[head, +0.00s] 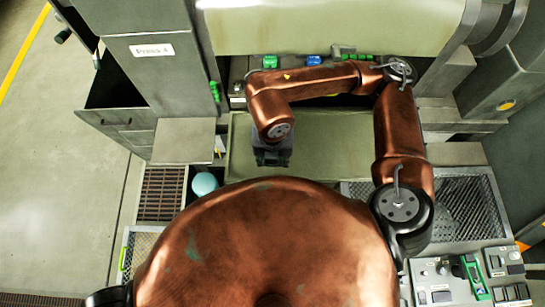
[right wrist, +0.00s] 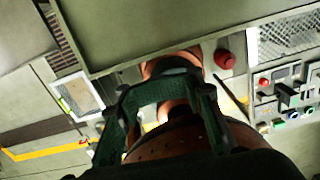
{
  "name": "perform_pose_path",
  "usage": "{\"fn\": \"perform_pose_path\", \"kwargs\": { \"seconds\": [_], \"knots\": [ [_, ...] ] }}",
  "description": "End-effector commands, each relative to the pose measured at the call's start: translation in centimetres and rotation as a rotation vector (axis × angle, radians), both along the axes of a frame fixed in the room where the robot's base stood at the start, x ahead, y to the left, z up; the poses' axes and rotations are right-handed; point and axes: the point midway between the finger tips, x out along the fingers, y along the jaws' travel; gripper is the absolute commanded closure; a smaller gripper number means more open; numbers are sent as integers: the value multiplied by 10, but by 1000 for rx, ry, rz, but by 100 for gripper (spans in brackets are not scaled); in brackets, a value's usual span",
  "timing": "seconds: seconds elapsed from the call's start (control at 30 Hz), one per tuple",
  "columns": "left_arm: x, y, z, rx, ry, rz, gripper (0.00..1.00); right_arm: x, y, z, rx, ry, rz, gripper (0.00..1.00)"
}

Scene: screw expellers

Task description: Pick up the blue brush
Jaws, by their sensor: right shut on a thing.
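My right arm reaches in from the right in the head view. Its gripper (head: 272,158) points down over the flat olive surface, with its fingertips small and dark. In the right wrist view its dark fingers (right wrist: 165,92) stand apart, and a dark bar-like thing spans between their tips. The gripper is shut on this thing, but it is too dark for me to tell whether it is the blue brush. No brush shows clearly elsewhere. A small blue item (head: 313,60) sits on the machine ledge at the back; I cannot tell what it is. My left gripper is out of view.
A pale blue round thing (head: 204,184) lies beside a brown grate (head: 161,192) at left. Small green items (head: 269,62) sit at the back. A control panel (head: 470,280) is at lower right. A red button (right wrist: 224,58) shows in the wrist view. Floor at far left is clear.

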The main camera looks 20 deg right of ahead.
Motion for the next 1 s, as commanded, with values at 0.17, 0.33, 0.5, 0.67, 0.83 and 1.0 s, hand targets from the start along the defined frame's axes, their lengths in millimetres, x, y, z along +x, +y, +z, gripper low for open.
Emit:
{"fn": "perform_pose_path", "kwargs": {
  "seconds": [0.17,0.33,0.5,0.67,0.83,1.0],
  "knots": [
    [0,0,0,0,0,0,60,0,0,0,0,0,0,79],
    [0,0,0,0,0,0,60,0,0,0,1,0,0,67],
    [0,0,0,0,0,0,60,1,0,0,1,0,0,56],
    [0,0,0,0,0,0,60,1,0,0,1,0,0,45],
    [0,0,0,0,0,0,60,1,0,0,1,0,0,33],
    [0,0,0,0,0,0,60,1,0,0,1,0,0,21]
  ]
}}
